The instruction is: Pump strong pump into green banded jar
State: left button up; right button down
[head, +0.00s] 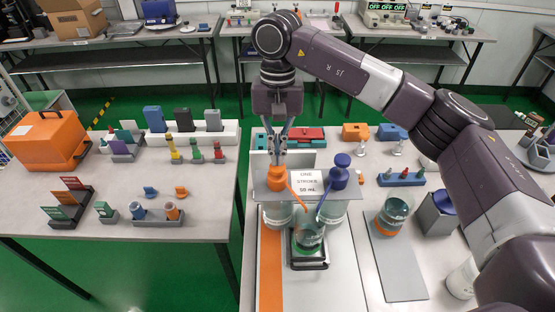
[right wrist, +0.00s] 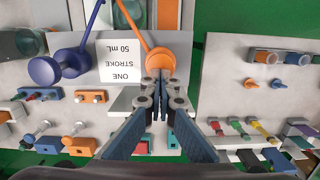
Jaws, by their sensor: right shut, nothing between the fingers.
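Two pump bottles stand behind a jar in the head view. The left one has an orange pump head (head: 277,181), the right one a blue pump head (head: 338,179); both spouts slope toward the jar. The clear jar (head: 308,234) has a green band and sits on a dark stand between them. My right gripper (head: 277,158) points down, shut and empty, directly over the orange pump head. In the right wrist view its fingertips (right wrist: 158,88) are at the orange head (right wrist: 160,63); whether they touch is unclear. The blue head (right wrist: 59,67) is to the side. My left gripper is not seen.
A sign (head: 306,181) between the pumps reads "ONE STROKE 50 mL". An orange-banded jar (head: 392,214) stands on a grey strip (head: 397,265) to the right. Red and orange blocks lie behind the pumps. A second table with an orange case (head: 45,140) is at left.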

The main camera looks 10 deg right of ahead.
jog(key=shift+w+d+r, duration=0.15)
jog(key=shift+w, duration=0.45)
jog(key=shift+w+d+r, duration=0.1)
jog(key=shift+w+d, duration=0.05)
jog(key=shift+w, duration=0.45)
jog(key=shift+r, duration=0.1)
notch_tip(320, 180, up, 12)
jog(key=w, duration=0.1)
jog(key=shift+d, duration=0.15)
jog(key=shift+w, duration=0.1)
